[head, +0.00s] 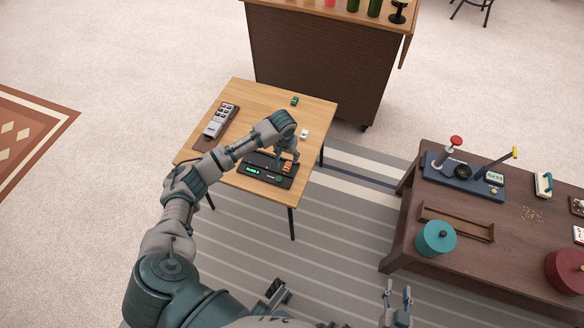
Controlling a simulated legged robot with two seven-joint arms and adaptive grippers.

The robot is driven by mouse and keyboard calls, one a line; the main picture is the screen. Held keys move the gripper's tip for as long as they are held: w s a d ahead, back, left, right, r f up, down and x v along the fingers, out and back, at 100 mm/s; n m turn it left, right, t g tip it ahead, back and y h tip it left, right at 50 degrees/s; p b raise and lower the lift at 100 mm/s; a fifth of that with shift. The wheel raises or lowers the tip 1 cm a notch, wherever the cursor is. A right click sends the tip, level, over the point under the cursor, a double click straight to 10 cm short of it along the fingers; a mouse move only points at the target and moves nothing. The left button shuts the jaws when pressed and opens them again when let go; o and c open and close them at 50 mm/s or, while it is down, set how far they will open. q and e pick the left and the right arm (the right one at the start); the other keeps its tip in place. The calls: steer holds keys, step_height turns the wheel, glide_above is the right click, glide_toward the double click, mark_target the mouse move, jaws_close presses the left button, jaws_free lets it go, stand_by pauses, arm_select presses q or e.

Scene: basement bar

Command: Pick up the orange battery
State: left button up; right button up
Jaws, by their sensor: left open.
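The orange battery (288,168) is small and sits at the right end of a black device with green displays (252,172) on the small wooden table (225,178). My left arm reaches over the table from the left. My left gripper (287,160) points down at the battery, with its fingers open right at or just above it. The fingers partly hide the battery, and I cannot tell whether they touch it. My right gripper (397,296) is low in the view, away from the table, with its two fingers apart and empty.
A grey remote-like device (218,121) on a brown pad, a small green item (295,100) and a white item (304,133) are also on the table. A dark bar counter (315,60) stands behind. A brown table (465,260) with a teal pot (436,238) is at right.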

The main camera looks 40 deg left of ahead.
arm_select(q)
steer(key=b, duration=0.1)
glide_above(286, 165)
steer(key=s, duration=0.1)
steer(key=f, duration=0.4)
steer(key=shift+a+f, duration=0.2)
steer(key=shift+f, duration=0.05)
steer(key=d+f+b, duration=0.2)
steer(key=shift+w+f, duration=0.2)
steer(key=shift+f, duration=0.1)
steer(key=shift+w+a+f+b, duration=0.1)
steer(key=shift+a+f+b, duration=0.1)
steer(key=shift+f, duration=0.3)
steer(key=shift+w+a+f+b, duration=0.1)
steer(key=shift+f+b, duration=0.05)
steer(key=shift+f, duration=0.35)
steer(key=shift+a+f, duration=0.1)
steer(key=shift+a, duration=0.35)
steer(key=shift+d, duration=0.3)
steer(key=c, duration=0.8)
steer(key=shift+d+r, duration=0.15)
steer(key=shift+r, duration=0.05)
jaws_close()
arm_select(e)
step_height(286, 165, up, 10)
steer(key=w+a+t+y, duration=0.2)
steer(key=t, duration=0.6)
steer(key=shift+w+a, duration=0.25)
steer(key=shift+a, duration=0.05)
